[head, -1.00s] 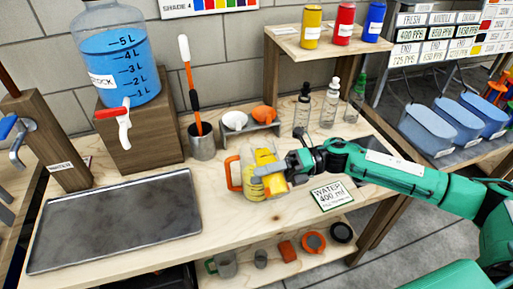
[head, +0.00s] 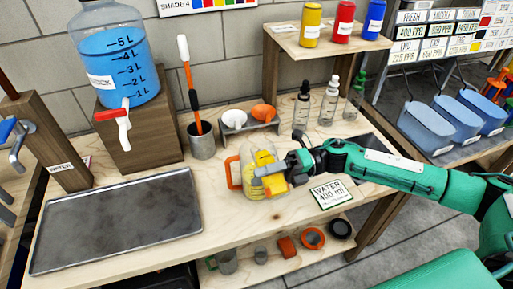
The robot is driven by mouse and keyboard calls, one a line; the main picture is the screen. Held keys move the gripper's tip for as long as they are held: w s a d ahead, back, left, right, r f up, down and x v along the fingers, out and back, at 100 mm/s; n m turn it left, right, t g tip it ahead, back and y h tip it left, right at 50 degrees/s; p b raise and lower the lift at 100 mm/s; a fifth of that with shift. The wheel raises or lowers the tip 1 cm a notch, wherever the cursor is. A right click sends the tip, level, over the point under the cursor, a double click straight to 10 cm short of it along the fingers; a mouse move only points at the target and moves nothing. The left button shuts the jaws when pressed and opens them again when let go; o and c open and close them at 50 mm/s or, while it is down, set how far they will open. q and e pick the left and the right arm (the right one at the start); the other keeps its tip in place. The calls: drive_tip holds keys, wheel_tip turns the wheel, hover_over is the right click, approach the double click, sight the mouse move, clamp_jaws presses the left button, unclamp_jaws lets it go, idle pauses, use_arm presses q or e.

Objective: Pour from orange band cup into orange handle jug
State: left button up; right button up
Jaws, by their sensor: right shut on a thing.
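The orange handle jug (head: 248,183) stands on the wooden bench, its orange handle (head: 233,173) pointing left. My right gripper (head: 265,178) reaches in from the right and overlaps the jug in the picture. It is shut on a yellow-looking vessel (head: 276,188), which I take for the orange band cup. Yellow also shows above the fingers. My left gripper is not in view.
A grey tray (head: 117,222) lies at left, below a blue water dispenser (head: 121,68). A metal pot (head: 201,141) holds a brush. Dropper bottles (head: 329,104) stand behind the gripper. A water sign (head: 331,193) lies right of the jug. Cups and rings sit on the lower shelf.

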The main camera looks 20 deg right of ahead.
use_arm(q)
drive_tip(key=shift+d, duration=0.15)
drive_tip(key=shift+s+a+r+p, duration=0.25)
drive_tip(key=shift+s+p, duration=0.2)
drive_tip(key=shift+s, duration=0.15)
use_arm(e)
drive_tip(key=shift+w+r+m, duration=0.2)
drive_tip(key=shift+w+m, duration=0.05)
drive_tip(key=shift+m, duration=0.05)
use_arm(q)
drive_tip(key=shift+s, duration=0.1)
use_arm(e)
drive_tip(key=shift+r, duration=0.1)
use_arm(q)
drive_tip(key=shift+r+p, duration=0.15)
drive_tip(key=shift+p, duration=0.2)
use_arm(e)
drive_tip(key=shift+w+r+m, duration=0.1)
drive_tip(key=shift+w+m, duration=0.1)
drive_tip(key=shift+m, duration=0.1)
drive_tip(key=shift+w+r, duration=0.1)
drive_tip(key=shift+w, duration=0.05)
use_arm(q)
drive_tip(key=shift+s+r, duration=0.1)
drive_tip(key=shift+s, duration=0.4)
